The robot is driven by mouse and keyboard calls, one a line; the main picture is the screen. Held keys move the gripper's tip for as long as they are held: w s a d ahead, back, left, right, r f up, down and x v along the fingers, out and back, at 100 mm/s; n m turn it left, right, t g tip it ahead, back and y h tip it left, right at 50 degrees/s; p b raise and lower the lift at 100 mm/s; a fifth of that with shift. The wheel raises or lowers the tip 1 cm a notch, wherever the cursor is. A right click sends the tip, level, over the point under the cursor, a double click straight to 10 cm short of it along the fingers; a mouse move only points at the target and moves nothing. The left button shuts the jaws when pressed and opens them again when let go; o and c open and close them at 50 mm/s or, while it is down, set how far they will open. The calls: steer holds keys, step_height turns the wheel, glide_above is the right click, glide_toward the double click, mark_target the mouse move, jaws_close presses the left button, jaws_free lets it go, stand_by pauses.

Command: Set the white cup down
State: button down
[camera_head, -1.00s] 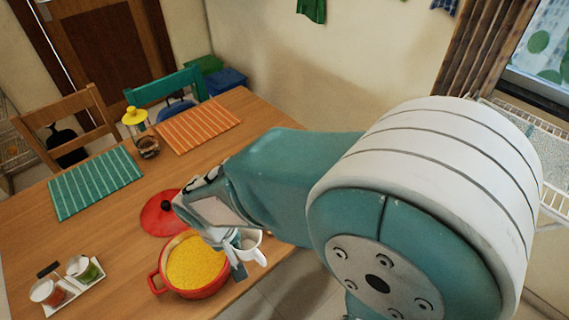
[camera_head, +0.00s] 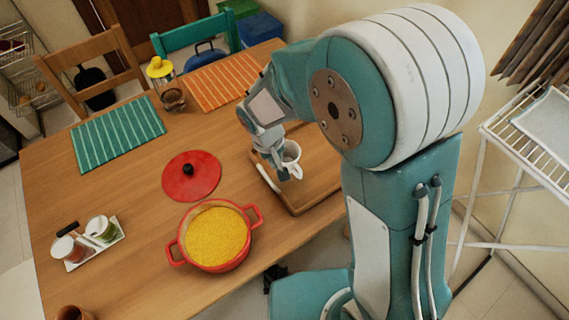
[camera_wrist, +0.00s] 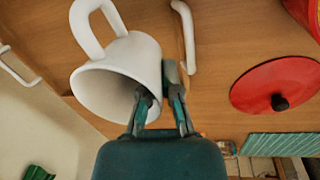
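The white cup (camera_head: 291,160) is over the wooden tray (camera_head: 312,206) at the table's right side. My gripper (camera_head: 279,172) is at the cup's near left side. In the wrist view, my gripper (camera_wrist: 160,88) has one finger inside the mouth of the cup (camera_wrist: 125,70) and one outside, pinching its wall. The cup's handle points away from the fingers. I cannot tell whether the cup's base touches the tray. My arm hides part of the tray.
A red pot of yellow food (camera_head: 217,237) and a red lid (camera_head: 191,176) are left of the tray. A white rack (camera_head: 520,150) stands right.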

steer(key=w+f, duration=0.1)
steer(key=w+d+f, duration=0.1)
steer(key=f, duration=0.1)
steer(key=w+f, duration=0.1)
steer(key=f, duration=0.1)
steer(key=shift+w+d+f, duration=0.1)
steer(key=shift+w+d, duration=0.25)
steer(key=shift+d, duration=0.05)
steer(key=shift+w+f, duration=0.1)
steer(key=shift+f, duration=1.5)
steer(key=shift+f, duration=0.15)
steer(key=c, duration=0.8)
jaws_free()
